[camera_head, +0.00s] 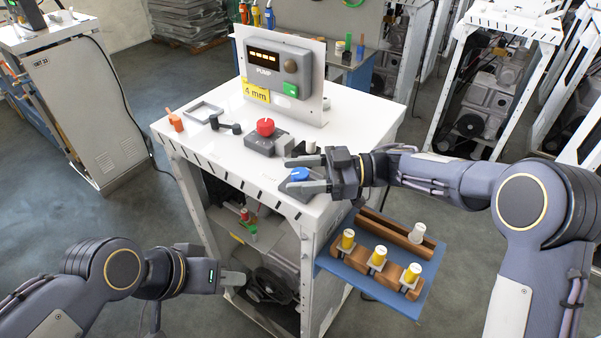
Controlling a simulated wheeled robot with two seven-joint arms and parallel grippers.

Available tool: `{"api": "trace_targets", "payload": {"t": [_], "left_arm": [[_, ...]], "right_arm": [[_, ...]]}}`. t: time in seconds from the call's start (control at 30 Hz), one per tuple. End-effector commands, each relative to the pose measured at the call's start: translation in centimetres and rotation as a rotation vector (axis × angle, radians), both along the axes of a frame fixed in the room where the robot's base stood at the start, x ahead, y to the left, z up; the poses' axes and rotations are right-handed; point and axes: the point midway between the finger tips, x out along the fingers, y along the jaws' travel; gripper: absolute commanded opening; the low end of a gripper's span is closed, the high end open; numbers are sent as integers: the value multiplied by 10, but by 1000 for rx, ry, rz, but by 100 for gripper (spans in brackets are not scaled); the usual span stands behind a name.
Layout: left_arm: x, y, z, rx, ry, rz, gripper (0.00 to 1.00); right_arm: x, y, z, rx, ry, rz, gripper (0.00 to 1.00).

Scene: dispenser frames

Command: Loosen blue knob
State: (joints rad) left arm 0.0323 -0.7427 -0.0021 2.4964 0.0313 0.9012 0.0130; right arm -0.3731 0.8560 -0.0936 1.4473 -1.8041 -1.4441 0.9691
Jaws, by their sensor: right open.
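The blue knob (300,174) sits on a dark block near the front right edge of the white bench top. My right gripper (289,175) reaches in from the right, with its open fingers on either side of the blue knob. From this view I cannot tell whether either finger touches the knob. My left gripper (232,279) is low at the front, below the bench top and well away from the knob. Its fingers are small and seen at an angle, so whether they are open is unclear.
A red knob (265,127) on a grey box stands left of the blue knob. The pump panel (279,69) rises behind.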

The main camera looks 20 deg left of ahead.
Motion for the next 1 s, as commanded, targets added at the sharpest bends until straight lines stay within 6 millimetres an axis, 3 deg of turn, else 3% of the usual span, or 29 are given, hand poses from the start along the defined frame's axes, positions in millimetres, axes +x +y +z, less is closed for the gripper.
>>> {"api": "trace_targets", "payload": {"t": [0.23, 0.63, 1.0], "left_arm": [[0, 0, -4, 0, 0, 0, 36], [0, 0, -25, 0, 0, 0, 36], [0, 0, -25, 0, 0, 0, 36]], "right_arm": [[4, -8, -1, 1, -1, -2, 52], [25, -66, -1, 2, -2, -3, 52], [27, -74, 0, 0, 0, 0, 52]]}}
